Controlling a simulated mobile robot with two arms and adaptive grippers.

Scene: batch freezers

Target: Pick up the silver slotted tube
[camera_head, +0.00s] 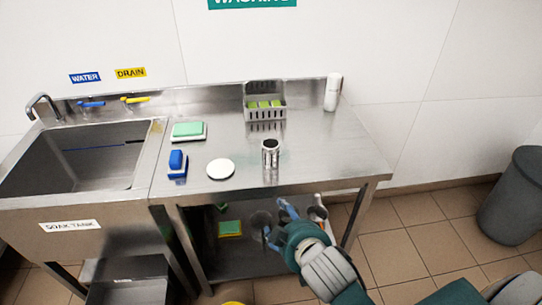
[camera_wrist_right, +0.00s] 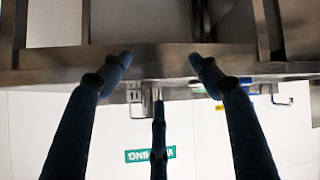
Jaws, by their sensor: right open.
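The silver slotted tube (camera_head: 270,155) stands upright on the steel worktop, near its front edge. My right gripper (camera_head: 276,221) is open and empty in the head view. It is in front of the worktop and appears lower in the picture than the tube, apart from it. In the right wrist view, which is upside down, the spread blue fingers of the right gripper (camera_wrist_right: 160,72) face the worktop edge. A silver form shows behind the middle finger there; I cannot tell if it is the tube. My left gripper is not in view.
A white round disc (camera_head: 221,169), a blue brush (camera_head: 177,163) and a green sponge (camera_head: 187,130) lie left of the tube. A grey rack (camera_head: 264,114) stands behind it. The worktop edge (camera_head: 320,184) lies between gripper and tube.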

